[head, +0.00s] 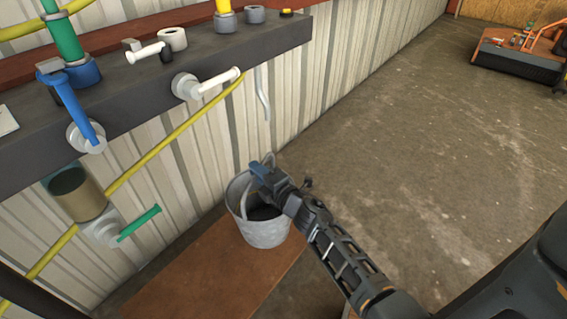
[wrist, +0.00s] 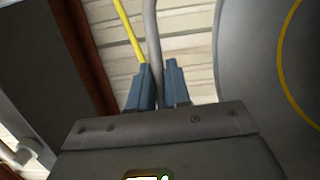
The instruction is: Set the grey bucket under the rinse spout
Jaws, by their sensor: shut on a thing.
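The grey bucket (head: 262,232) is upright in the head view, over the right end of a brown wooden board. I cannot tell whether its base touches the board. My gripper (head: 262,170) is at its raised handle. In the wrist view the blue fingers (wrist: 158,92) are closed around a grey bar (wrist: 152,45), which looks like the handle. A thin grey spout (head: 262,95) hangs at the wall, above the bucket and apart from it. My gripper and arm cover part of the bucket's rim and inside.
The brown board (head: 205,265) has bare room left of the bucket. A dark wall beam (head: 120,105) carries a blue lever (head: 80,108), a white lever (head: 212,85) and pipes. A green lever (head: 138,224) and yellow hose are lower left.

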